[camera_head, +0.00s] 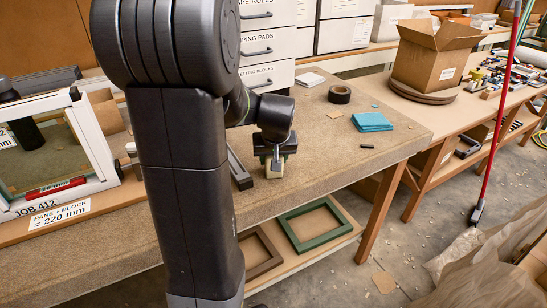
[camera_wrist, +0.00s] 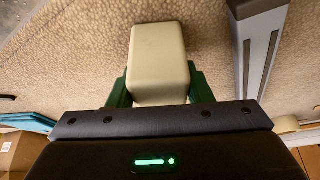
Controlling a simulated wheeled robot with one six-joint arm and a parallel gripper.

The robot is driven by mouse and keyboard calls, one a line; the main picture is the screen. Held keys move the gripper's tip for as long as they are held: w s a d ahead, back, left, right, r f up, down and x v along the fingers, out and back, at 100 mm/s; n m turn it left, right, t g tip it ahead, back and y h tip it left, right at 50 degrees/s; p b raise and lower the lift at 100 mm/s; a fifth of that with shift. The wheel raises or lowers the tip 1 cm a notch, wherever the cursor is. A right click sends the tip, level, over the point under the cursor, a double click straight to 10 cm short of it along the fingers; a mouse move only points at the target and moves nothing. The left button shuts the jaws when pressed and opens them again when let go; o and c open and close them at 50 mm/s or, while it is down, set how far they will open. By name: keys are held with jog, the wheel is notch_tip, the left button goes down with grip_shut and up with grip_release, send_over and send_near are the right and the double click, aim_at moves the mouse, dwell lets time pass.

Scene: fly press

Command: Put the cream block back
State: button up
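The cream block (camera_wrist: 158,55) is between the two green fingers of my gripper (camera_wrist: 160,88) in the wrist view, with a finger against each side. In the head view the block (camera_head: 274,170) shows just below my gripper (camera_head: 274,158), over the bench near its front edge. Whether it touches the bench top is hard to tell. The window frame with its pane (camera_head: 56,150) stands at the left of the bench. A label (camera_head: 60,214) reading "PANE + BLOCK = 220 mm" lies in front of it.
A grey metal bar (camera_head: 239,170) lies just left of the block and shows in the wrist view (camera_wrist: 258,45). Drawers (camera_head: 262,45), one labelled for blocks, stand behind. Bare bench (camera_head: 330,155) lies between.

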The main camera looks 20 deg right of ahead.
jog(key=o, duration=0.4)
jog(key=shift+r, duration=0.1)
jog(key=shift+r, duration=0.25)
jog(key=v, duration=1.1)
jog(key=shift+s+r+p, duration=0.2)
jog(key=shift+r+p, duration=0.1)
jog(key=shift+p, duration=0.05)
jog(key=shift+a, duration=0.1)
jog(key=x, duration=1.2)
jog(key=shift+w+r, duration=0.1)
jog(key=shift+r, duration=1.7)
